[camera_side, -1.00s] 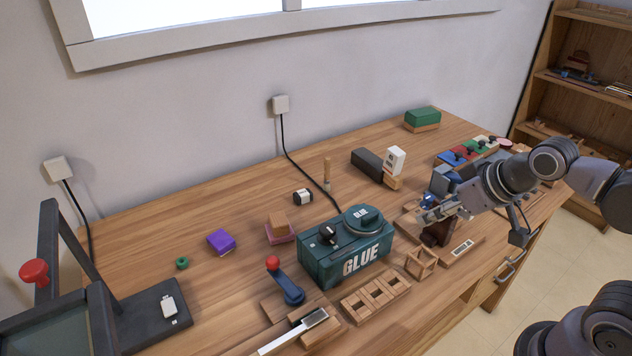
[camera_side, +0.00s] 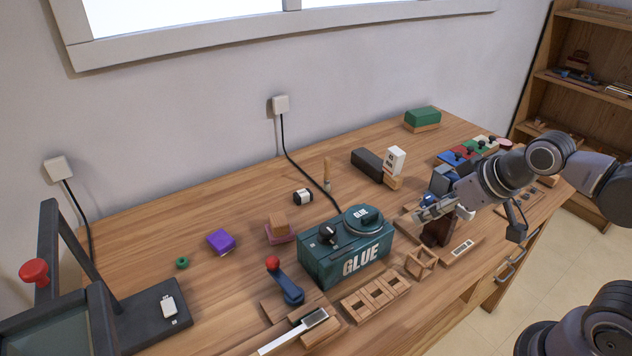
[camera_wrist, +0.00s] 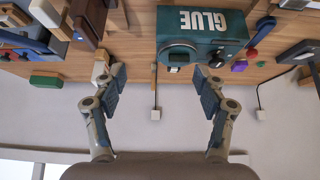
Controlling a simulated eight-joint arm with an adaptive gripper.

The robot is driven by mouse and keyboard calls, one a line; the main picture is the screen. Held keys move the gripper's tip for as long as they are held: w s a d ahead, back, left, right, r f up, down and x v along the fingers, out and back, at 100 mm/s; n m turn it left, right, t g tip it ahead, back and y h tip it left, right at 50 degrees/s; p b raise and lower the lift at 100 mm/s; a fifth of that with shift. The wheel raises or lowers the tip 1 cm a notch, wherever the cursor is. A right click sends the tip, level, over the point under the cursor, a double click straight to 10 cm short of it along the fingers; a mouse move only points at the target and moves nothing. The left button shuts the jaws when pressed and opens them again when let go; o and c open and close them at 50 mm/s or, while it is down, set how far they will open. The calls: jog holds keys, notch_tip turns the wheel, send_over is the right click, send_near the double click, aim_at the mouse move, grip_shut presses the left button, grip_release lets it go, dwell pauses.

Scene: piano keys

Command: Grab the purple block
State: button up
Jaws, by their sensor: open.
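The purple block (camera_side: 221,242) lies on the wooden bench at the left of the side view, between a small green ring and a brown block on a pink one. In the wrist view a small purple thing (camera_wrist: 239,66), likely the same block, shows right of the glue box. My gripper (camera_side: 422,215) is at the right of the side view, just right of the glue box and far from the purple block. In the wrist view my gripper (camera_wrist: 160,82) has its two fingers wide apart with nothing between them.
The dark green glue box (camera_side: 345,258) stands between my gripper and the purple block. A red-knobbed lever (camera_side: 285,284) stands near its front left corner. A dark press-like frame (camera_side: 75,285) is at far left. Bare wood lies behind the purple block.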

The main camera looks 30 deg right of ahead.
jog(key=w+a+r+g, duration=0.1)
jog(key=w+a+r, duration=0.4)
jog(key=w, duration=0.5)
jog(key=n+g, duration=0.2)
jog(key=g, duration=0.1)
send_over(220, 238)
jog(key=s, duration=0.3)
notch_tip(220, 238, down, 11)
jog(key=shift+y, duration=0.4)
jog(key=shift+s+d+x, duration=0.1)
jog(key=shift+d+x, duration=0.05)
jog(key=shift+x, duration=1.7)
jog(key=shift+s+d+x, duration=0.1)
jog(key=shift+d+x, duration=0.05)
jog(key=shift+x, duration=1.75)
jog(key=shift+d+x, duration=0.2)
jog(key=shift+x, duration=1.65)
jog(key=c, duration=1.2)
